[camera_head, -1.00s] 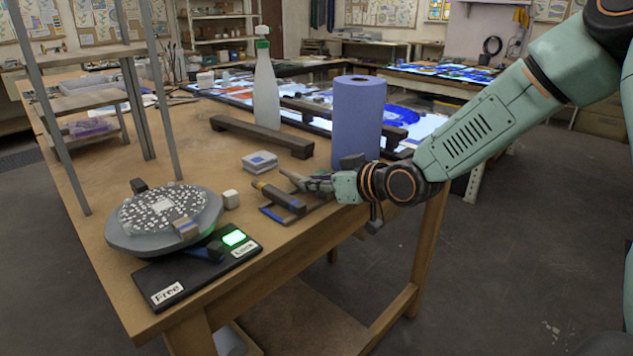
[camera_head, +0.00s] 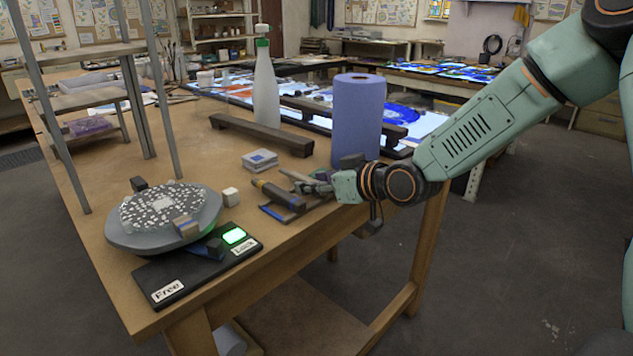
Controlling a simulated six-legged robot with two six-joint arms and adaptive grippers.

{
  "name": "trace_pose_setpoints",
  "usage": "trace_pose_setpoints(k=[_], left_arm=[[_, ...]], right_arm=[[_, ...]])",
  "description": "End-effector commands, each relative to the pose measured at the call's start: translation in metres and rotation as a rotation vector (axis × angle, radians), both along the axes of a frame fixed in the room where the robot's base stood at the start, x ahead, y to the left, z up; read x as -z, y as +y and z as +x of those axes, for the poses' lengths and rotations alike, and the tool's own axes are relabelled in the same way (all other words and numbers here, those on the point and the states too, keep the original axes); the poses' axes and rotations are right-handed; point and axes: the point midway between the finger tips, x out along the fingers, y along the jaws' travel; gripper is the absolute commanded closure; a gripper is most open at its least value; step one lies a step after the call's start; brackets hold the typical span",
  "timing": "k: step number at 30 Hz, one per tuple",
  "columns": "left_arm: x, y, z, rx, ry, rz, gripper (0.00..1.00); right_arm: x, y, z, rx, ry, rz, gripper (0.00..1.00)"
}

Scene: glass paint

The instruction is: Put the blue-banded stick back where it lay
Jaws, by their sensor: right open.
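A dark stick (camera_head: 277,194) with a tan end lies on a small dark rest with a bluish edge (camera_head: 270,212) near the table's right front edge. It looks like the blue-banded stick, but I cannot make out its band clearly. My right gripper (camera_head: 300,182) is open, just right of and behind the stick's right end. The fingers are small here, and I cannot tell whether they touch the stick. My left gripper is not in view.
A blue paper roll (camera_head: 357,120) stands close behind my right gripper. A round turntable (camera_head: 125,226) and a Free/Lock panel (camera_head: 190,275) are at front left.

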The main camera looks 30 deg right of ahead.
Motion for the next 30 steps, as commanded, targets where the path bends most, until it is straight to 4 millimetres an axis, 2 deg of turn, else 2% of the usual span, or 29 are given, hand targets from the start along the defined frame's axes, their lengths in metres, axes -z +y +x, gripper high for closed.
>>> trace_pose_setpoints(k=[5,12,18,22,30], left_arm=[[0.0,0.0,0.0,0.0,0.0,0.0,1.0],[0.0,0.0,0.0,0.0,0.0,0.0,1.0],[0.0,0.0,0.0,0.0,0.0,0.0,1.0],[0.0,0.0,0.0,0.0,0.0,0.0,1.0],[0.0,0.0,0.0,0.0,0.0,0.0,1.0]], right_arm=[[-0.017,0.0,0.001,0.001,-0.005,0.0,0.54],[-0.062,0.0,0.001,0.001,-0.006,0.001,0.54],[-0.09,0.0,0.0,-0.001,-0.003,-0.001,0.54],[-0.098,0.0,0.0,0.0,-0.002,0.0,0.54],[-0.1,0.0,0.0,0.0,0.0,0.0,0.54]])
